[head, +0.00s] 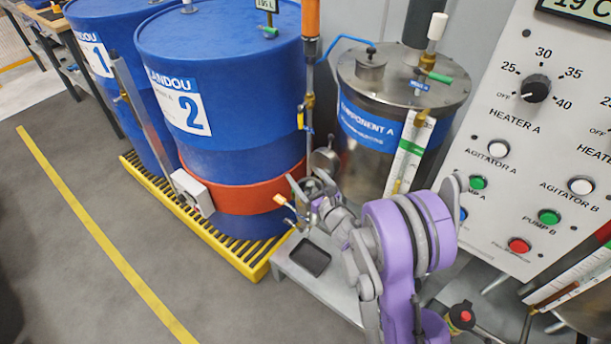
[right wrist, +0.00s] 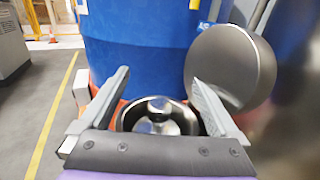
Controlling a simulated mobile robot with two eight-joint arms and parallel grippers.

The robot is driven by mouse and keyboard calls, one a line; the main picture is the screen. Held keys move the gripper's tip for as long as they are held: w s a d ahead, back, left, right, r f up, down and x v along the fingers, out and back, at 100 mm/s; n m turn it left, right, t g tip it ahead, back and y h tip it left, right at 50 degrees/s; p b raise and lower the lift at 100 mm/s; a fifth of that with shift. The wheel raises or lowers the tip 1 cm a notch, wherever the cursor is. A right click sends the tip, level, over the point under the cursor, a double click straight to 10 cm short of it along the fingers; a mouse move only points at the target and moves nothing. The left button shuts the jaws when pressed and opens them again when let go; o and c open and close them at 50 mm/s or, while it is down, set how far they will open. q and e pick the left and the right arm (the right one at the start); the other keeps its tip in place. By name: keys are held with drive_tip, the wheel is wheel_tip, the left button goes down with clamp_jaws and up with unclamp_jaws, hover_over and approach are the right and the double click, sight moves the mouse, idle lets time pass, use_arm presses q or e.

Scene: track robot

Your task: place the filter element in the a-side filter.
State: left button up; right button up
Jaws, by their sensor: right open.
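My right gripper (head: 312,194) reaches over the open a-side filter at the front of the bench. In the right wrist view, its two fingers (right wrist: 158,98) are spread apart, one on each side of the filter's round dark rim (right wrist: 122,118). A shiny metal piece with a rounded knob (right wrist: 158,106) shows inside the filter. I cannot tell whether it is the filter element or part of the housing. The round grey lid (right wrist: 231,66) stands open at the right and also shows in the head view (head: 325,160). Nothing is seen between the fingertips. My left gripper is out of view.
Blue drums, one marked 2 (head: 215,90), stand on a yellow grate (head: 250,265) at left. The Component A tank (head: 375,135) is behind the arm. A dark rectangular tray (head: 310,257) lies on the bench. A control panel (head: 545,150) stands at right.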

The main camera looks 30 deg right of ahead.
drive_tip(key=shift+r, duration=0.15)
drive_tip(key=shift+r+p, duration=0.35)
drive_tip(key=s+r+m+g+h, duration=0.3)
drive_tip(key=s+r+m+h, duration=0.1)
drive_tip(key=s+m, duration=0.9)
drive_tip(key=s+a+f+m+g+y, duration=0.2)
drive_tip(key=s+a+m+g, duration=0.3)
drive_tip(key=s+a+m, duration=0.2)
drive_tip(key=s+a+f+m+g+y, duration=0.2)
drive_tip(key=s+a+m+g, duration=0.3)
drive_tip(key=s+m, duration=0.7)
drive_tip(key=a+f+m, duration=0.1)
drive_tip(key=a+m, duration=0.1)
drive_tip(key=m, duration=0.2)
drive_tip(key=shift+s+a+f+g, duration=0.15)
drive_tip(key=shift+f+g, duration=0.05)
drive_tip(key=shift+g, duration=0.1)
